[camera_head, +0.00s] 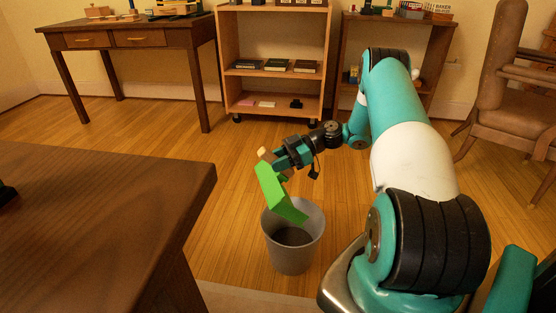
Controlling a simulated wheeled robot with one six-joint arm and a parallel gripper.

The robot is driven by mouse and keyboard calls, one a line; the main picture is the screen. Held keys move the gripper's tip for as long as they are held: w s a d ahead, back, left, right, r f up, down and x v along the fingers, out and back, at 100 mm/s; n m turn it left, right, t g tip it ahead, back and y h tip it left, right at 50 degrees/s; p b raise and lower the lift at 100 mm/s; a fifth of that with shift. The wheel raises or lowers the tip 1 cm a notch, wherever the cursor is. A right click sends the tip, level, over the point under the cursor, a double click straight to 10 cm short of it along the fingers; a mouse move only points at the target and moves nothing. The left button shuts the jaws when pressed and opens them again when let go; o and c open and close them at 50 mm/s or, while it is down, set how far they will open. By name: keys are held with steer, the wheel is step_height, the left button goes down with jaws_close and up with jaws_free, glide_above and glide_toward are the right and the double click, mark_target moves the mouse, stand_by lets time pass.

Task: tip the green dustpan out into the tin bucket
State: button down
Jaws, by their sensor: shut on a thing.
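The green dustpan (278,195) is tilted steeply in the air, its lower edge over the mouth of the tin bucket (292,255). My gripper (279,158) is shut on the dustpan at its upper end, by what looks like a tan handle. The bucket is grey and stands upright on the wood floor. Its inside shows dark and I see no clear contents there. The pan's inner face is turned so that I cannot tell whether anything lies in it.
A brown table (90,215) fills the lower left, its corner left of the bucket. Behind are a desk (130,39), a wheeled shelf (271,84) with books, and another shelf unit. A padded chair (508,105) stands at right. The floor between is clear.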

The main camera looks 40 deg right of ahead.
steer(key=shift+w+a+r+h+p, duration=0.2)
steer(key=shift+w+a+h+p, duration=0.25)
steer(key=shift+a, duration=0.2)
steer(key=w+a+f+g+h+p, duration=0.4)
steer(key=a+h, duration=0.3)
steer(key=a, duration=0.3)
steer(key=shift+w+a+f+h, duration=0.25)
steer(key=shift+w+f+h, duration=0.15)
steer(key=shift+f, duration=0.3)
steer(key=shift+w, duration=0.1)
